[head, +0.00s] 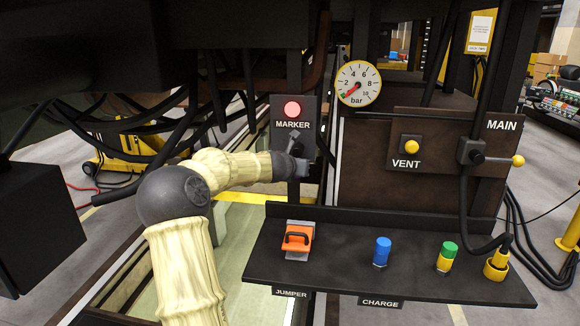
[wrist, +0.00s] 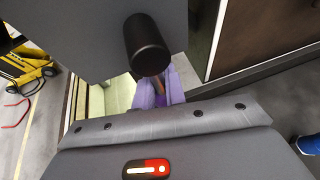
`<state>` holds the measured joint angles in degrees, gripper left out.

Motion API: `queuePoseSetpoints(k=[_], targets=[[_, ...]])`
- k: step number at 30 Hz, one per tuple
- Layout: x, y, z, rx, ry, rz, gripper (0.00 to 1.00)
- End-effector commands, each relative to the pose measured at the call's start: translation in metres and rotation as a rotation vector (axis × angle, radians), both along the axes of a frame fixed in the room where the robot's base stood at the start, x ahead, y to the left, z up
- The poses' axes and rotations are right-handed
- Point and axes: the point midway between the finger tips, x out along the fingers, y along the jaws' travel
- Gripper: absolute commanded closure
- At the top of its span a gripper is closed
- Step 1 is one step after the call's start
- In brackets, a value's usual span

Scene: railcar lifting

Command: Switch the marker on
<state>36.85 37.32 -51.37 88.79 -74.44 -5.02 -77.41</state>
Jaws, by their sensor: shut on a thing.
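A short switch handle (head: 294,144) shows below the label, partly hidden by my gripper (head: 301,168). My gripper reaches in from the left and is shut on the switch handle. In the wrist view, a black cylindrical knob (wrist: 148,45) stands out from the grey panel (wrist: 75,30), just beyond the fingers. The fingers (wrist: 171,88) are mostly hidden behind the gripper body, so their exact contact is hard to see.
A pressure gauge (head: 358,83), a VENT button (head: 411,147) and the MAIN lever (head: 495,158) are to the right. Below, a shelf (head: 335,265) holds an orange jumper plug (head: 297,237), a blue fitting (head: 382,251) and a green one (head: 447,256). Cables hang at left.

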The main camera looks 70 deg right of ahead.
Motion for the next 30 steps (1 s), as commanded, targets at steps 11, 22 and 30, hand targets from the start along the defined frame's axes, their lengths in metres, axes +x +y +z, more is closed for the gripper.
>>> queuePoseSetpoints(k=[11,22,30], targets=[[-0.001,0.000,-0.001,-0.001,0.010,0.001,1.00],[-0.001,0.000,0.000,-0.001,0.009,0.000,0.66],[0.000,0.010,0.004,-0.002,0.007,0.002,0.66]])
